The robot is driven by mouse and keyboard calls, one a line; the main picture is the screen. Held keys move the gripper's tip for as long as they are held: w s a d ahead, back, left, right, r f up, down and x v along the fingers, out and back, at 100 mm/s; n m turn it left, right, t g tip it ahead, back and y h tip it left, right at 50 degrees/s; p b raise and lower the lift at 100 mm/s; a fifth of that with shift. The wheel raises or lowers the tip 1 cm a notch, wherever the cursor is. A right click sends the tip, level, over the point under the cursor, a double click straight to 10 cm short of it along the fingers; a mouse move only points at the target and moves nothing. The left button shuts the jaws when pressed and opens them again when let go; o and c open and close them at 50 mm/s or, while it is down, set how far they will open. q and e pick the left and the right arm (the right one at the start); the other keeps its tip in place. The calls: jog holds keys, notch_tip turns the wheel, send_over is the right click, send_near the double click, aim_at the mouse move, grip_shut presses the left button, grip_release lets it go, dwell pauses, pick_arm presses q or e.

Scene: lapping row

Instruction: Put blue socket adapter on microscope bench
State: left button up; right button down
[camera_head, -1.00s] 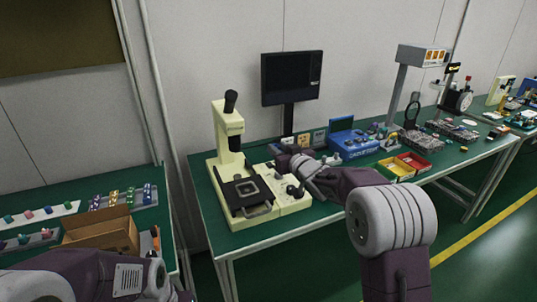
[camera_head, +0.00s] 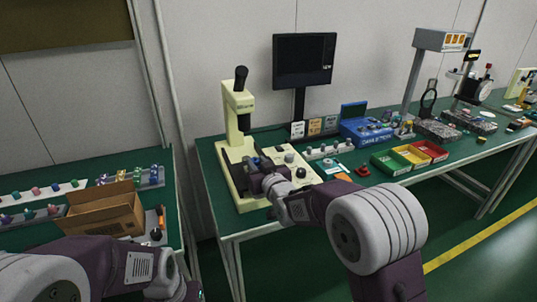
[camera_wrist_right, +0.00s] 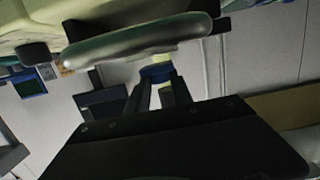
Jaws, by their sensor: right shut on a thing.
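The blue socket adapter (camera_wrist_right: 157,73) shows in the right wrist view as a small blue piece between my right gripper's fingers (camera_wrist_right: 161,88). My right gripper is shut on it. In the head view my right gripper (camera_head: 257,177) is over the stage of a cream microscope (camera_head: 237,105). A bit of blue (camera_head: 256,161) shows at its fingers. The microscope stands at the left end of the green microscope bench (camera_head: 224,213). I cannot tell whether the adapter touches anything below it.
Right of the microscope stand a monitor (camera_head: 304,60), a strip of small parts (camera_head: 328,151), a blue case (camera_head: 366,132) and coloured bins (camera_head: 408,157). A separate table on the left holds a cardboard box (camera_head: 104,214) and racks. Bare bench shows along the front edge.

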jog(key=shift+w+f, duration=0.1)
jog(key=shift+f, duration=0.85)
jog(key=shift+f+b, duration=0.2)
jog(key=shift+b, duration=0.2)
jog(key=c, duration=1.1)
grip_release()
jog(key=shift+r, duration=0.1)
jog(key=shift+p, duration=0.4)
jog(key=v, duration=0.9)
jog(key=shift+d+p, duration=0.1)
jog(key=shift+p, duration=0.3)
